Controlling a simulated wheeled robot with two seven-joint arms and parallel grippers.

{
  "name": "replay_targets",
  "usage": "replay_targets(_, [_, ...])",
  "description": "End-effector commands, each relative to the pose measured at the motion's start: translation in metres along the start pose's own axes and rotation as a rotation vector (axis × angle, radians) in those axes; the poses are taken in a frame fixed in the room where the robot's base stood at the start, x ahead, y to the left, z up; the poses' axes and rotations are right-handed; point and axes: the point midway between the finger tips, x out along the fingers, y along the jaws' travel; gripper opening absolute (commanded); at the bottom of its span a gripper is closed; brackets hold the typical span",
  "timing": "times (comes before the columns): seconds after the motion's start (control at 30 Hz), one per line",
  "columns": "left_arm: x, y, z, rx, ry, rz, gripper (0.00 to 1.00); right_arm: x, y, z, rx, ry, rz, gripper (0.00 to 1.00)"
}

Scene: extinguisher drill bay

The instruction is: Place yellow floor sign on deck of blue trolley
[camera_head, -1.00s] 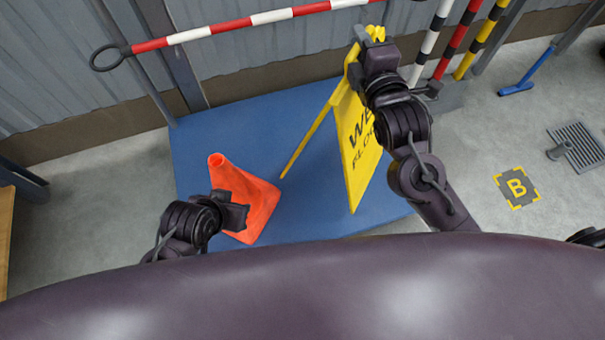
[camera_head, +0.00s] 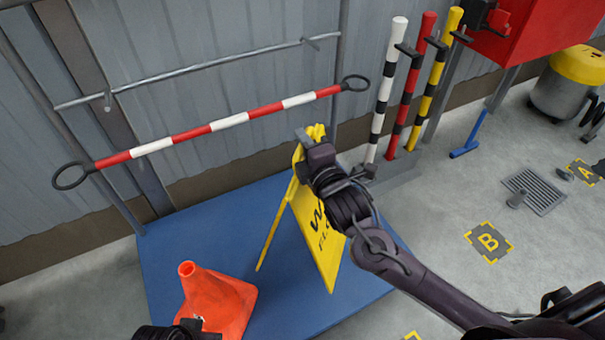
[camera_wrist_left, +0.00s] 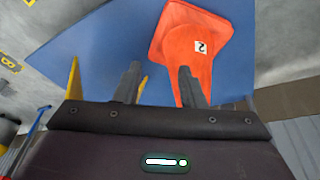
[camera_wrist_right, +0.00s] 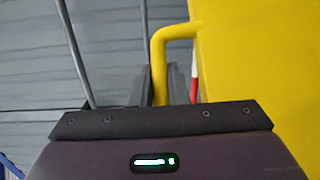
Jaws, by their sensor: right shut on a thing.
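The yellow floor sign (camera_head: 318,238) stands spread like an A, its legs over the blue trolley's deck (camera_head: 200,235). I cannot tell whether its feet touch the deck. My right gripper (camera_head: 308,142) is at the sign's top. In the right wrist view its fingers are closed around the sign's yellow tube handle (camera_wrist_right: 160,65). My left gripper is only partly in the head view, at the bottom edge. In the left wrist view the left gripper (camera_wrist_left: 157,85) has its fingers apart and empty, close to the orange cone (camera_wrist_left: 205,45).
The orange cone (camera_head: 215,300) stands on the deck's left front part. Grey posts and a red-white bar (camera_head: 225,122) are behind the deck. Striped poles (camera_head: 408,95) stand at the back right. The floor around marker B (camera_head: 488,241) is clear.

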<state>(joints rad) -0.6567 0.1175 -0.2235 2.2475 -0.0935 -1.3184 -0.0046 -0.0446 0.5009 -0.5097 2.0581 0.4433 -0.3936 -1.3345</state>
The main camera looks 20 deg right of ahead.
Motion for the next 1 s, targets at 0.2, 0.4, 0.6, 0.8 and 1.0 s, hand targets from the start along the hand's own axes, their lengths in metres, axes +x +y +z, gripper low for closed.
replay_targets(0.2, [0.006,0.008,-0.006,0.016,0.055,0.015,0.36,0.002,-0.029,-0.002,0.003,-0.001,0.009,0.00])
replay_targets(0.4, [0.007,0.011,-0.008,0.021,0.075,0.019,0.36,0.003,-0.040,-0.002,0.003,-0.001,0.008,0.00])
replay_targets(0.6, [0.013,0.017,-0.013,0.033,0.122,0.032,0.36,0.004,-0.069,-0.004,0.003,-0.001,0.006,0.00])
replay_targets(0.8, [0.011,0.019,-0.018,0.039,0.149,0.037,0.36,0.004,-0.075,-0.004,0.003,-0.001,0.009,0.00])
replay_targets(1.0, [0.010,0.020,-0.018,0.039,0.151,0.037,0.36,0.004,-0.077,-0.004,0.002,-0.001,0.008,0.00])
